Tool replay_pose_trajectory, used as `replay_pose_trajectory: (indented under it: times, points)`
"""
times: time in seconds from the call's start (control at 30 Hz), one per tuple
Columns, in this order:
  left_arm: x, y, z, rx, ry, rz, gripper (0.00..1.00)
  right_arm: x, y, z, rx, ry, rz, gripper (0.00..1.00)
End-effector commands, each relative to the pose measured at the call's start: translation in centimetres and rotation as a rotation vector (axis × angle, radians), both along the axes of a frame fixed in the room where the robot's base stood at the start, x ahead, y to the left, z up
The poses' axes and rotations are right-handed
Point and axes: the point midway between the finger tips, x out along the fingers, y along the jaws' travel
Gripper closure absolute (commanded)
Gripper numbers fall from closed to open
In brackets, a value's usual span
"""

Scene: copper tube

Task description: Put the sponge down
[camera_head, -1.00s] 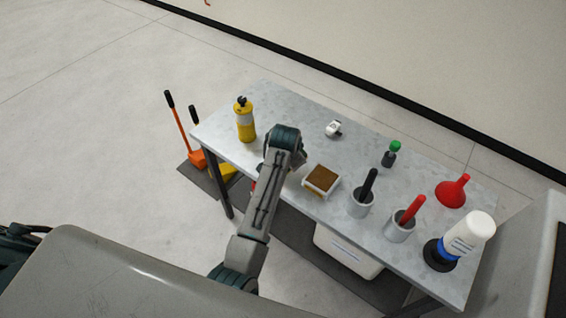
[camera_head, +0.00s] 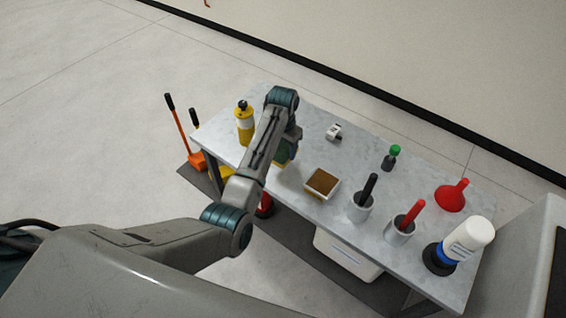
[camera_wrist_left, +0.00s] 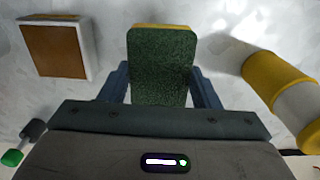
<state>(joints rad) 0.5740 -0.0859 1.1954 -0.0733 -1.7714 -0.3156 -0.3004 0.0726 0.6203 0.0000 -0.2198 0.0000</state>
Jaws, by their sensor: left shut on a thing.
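My left gripper (camera_wrist_left: 160,88) is shut on the sponge (camera_wrist_left: 160,55). The sponge has a dark green rough face and a yellow edge, and sits between the two fingers in the left wrist view. In the head view the gripper (camera_head: 287,150) is mostly hidden by my own arm, over the left part of the grey table (camera_head: 313,150). A bit of the sponge (camera_head: 281,160) shows below the wrist there. I cannot tell whether the sponge touches the table. My right gripper is not in view.
A small white object (camera_head: 333,132), green-capped bottle (camera_head: 390,158), two cups, red funnel (camera_head: 452,195) and white bottle (camera_head: 467,240) stand farther right.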

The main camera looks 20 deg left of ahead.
Motion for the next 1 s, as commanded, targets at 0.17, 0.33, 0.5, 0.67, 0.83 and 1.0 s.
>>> replay_pose_trajectory:
  times: [0.17,0.33,0.5,0.67,0.83,1.0]
  points:
    - [-0.1,0.0,-2.6,0.001,0.002,0.0,0.8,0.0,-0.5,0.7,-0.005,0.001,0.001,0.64]
    - [-0.1,0.0,-4.4,0.0,0.003,0.0,0.8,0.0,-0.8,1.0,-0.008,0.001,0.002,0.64]
    - [0.0,0.0,-6.1,0.001,0.002,0.0,0.8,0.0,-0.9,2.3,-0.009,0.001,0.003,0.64]
    - [-0.1,0.0,-7.0,0.0,0.0,0.0,0.8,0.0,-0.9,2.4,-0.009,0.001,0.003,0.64]
    - [-0.2,0.0,-7.2,0.0,0.003,0.0,0.39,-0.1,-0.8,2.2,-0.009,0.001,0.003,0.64]
    - [-0.2,0.0,-7.1,0.001,0.002,0.0,0.22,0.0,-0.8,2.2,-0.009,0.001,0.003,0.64]
